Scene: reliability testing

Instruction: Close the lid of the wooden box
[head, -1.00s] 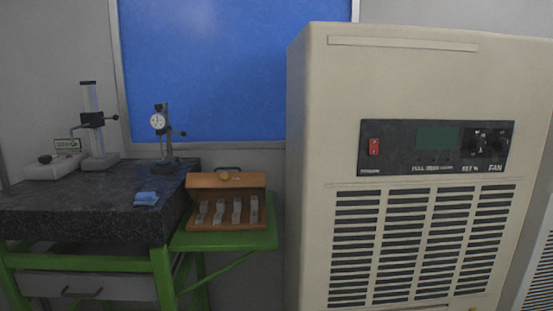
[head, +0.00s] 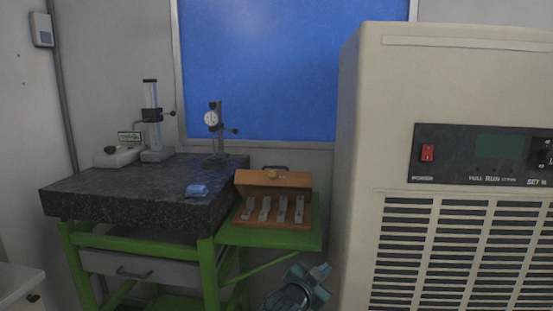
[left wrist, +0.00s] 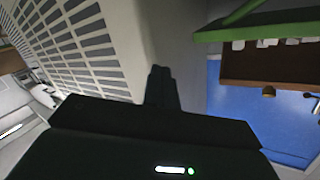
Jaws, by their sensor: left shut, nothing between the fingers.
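The wooden box (head: 272,222) sits on a green side shelf (head: 308,242) beside the granite table. Its lid (head: 273,180) is raised and tilted at the back, and several metal blocks (head: 282,209) stand inside. In the left wrist view the box (left wrist: 262,68) appears upside down at upper right. My left gripper (head: 318,272) is at the bottom of the head view, below and in front of the shelf, apart from the box. In the left wrist view its dark fingers (left wrist: 161,72) are together and empty. My right gripper is not in view.
A beige machine (head: 363,150) stands close to the right of the shelf. The granite table (head: 130,190) on the left bears a dial gauge stand (head: 215,130), another stand (head: 152,120) and a blue item (head: 197,190). A white surface (head: 15,282) shows at lower left.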

